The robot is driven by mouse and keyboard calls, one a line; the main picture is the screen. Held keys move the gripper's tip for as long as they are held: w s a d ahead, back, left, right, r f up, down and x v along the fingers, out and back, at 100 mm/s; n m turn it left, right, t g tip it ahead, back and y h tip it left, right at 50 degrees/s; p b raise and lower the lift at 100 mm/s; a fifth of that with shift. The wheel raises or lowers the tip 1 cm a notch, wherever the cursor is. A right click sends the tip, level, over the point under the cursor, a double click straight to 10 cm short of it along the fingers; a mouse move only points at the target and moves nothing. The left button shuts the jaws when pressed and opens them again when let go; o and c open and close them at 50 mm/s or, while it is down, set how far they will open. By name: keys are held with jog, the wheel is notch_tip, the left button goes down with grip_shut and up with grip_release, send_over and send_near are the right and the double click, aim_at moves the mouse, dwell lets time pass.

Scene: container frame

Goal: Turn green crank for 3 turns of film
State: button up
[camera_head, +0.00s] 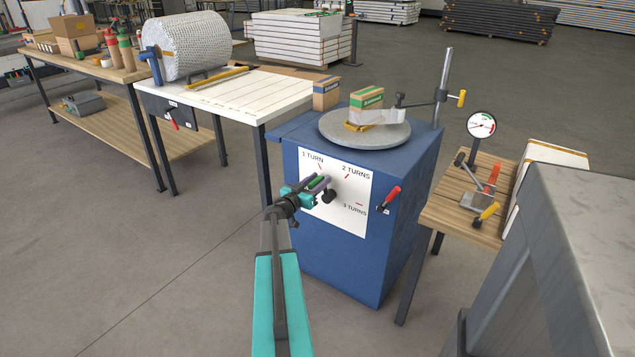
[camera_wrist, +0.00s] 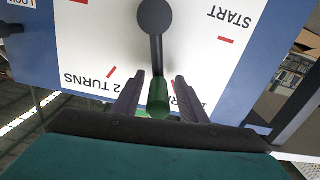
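The blue cabinet (camera_head: 355,260) carries a white dial panel (camera_head: 345,215) marked 1 TURN, 2 TURNS and 3 TURNS. The wrist view also shows START. The crank has a black hub (camera_head: 328,196) and a green handle (camera_wrist: 158,97); in the wrist view its dark arm points down between the 2 TURNS and 1 TURN labels. My gripper (camera_wrist: 159,80) has one finger on each side of the green handle, with visible gaps. In the head view my gripper (camera_head: 313,184) partly hides the crank and the panel's left side.
A grey turntable (camera_head: 340,132) on the cabinet bears a green-and-brown box (camera_head: 366,98) and whitish film. A red-handled lever (camera_head: 389,198) is on the cabinet's right. A white table (camera_head: 240,92) stands left, a small wooden table (camera_head: 460,212) right. Floor at left front is clear.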

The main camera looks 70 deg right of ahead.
dwell(0.3)
grip_shut()
jog(key=shift+a, duration=0.15)
jog(key=shift+s+d+r+m+b, duration=0.2)
jog(key=shift+d+m+b, duration=0.1)
jog(key=shift+b, duration=0.6)
